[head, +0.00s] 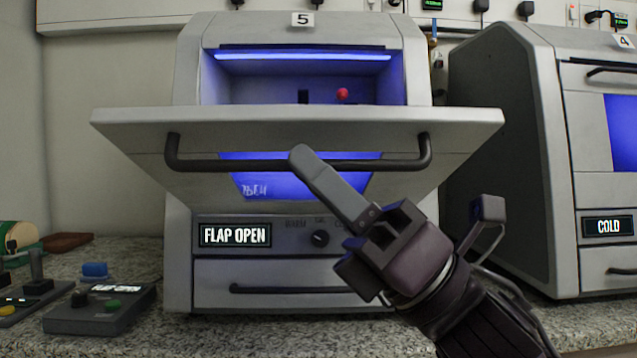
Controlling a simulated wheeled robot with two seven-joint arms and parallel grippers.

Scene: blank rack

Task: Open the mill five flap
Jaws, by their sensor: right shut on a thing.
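Mill five (186,250) is the grey cabinet in the middle of the head view, with a "5" plate on top. The display (235,235) reads "FLAP OPEN". A dark bar handle (215,165) runs across the flap. My right gripper (306,163) is shut on this handle near its middle; one finger hides the other. My left gripper is not in view.
Another mill (505,150), marked 4 and reading "COLD", stands close on the right. A red knob (342,94) shows inside the open chamber. A closed drawer (275,275) is below the display.

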